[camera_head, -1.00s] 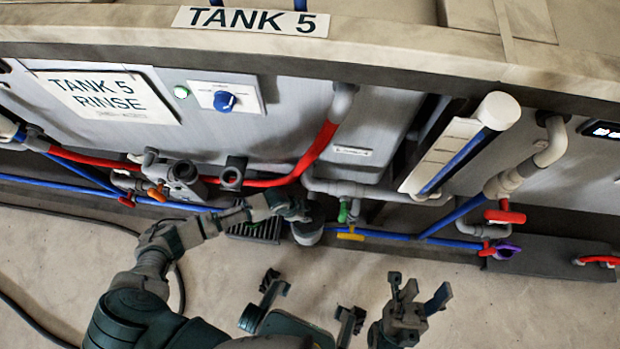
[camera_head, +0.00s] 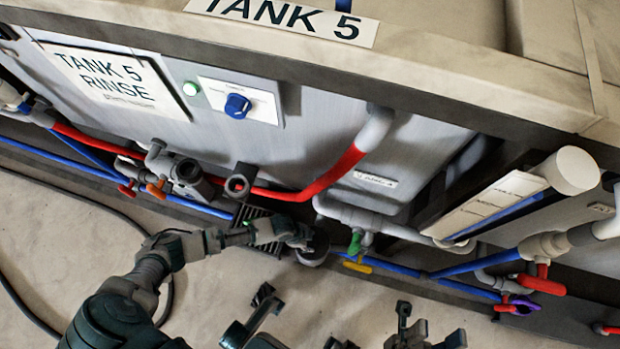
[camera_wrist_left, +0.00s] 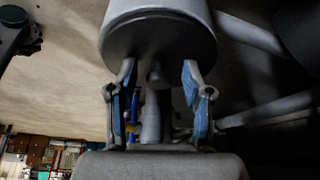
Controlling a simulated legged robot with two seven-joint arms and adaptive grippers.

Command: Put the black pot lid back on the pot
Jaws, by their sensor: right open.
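In the left wrist view the pot (camera_wrist_left: 160,20) is at the top. The black lid (camera_wrist_left: 135,46) covers its end, with no gap seen between them, and a small dark knob (camera_wrist_left: 157,75) stands out from it. My left gripper (camera_wrist_left: 159,74) has its blue-padded fingers apart on either side of the knob, with space visible on both sides. My right gripper (camera_head: 428,330) is open and empty at the bottom edge of the head view.
Pipes and valves run under the tank, including a red hose (camera_head: 330,177), a green valve handle (camera_head: 354,243) and a yellow handle (camera_head: 357,267) just right of the pot. The near floor is mostly clear.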

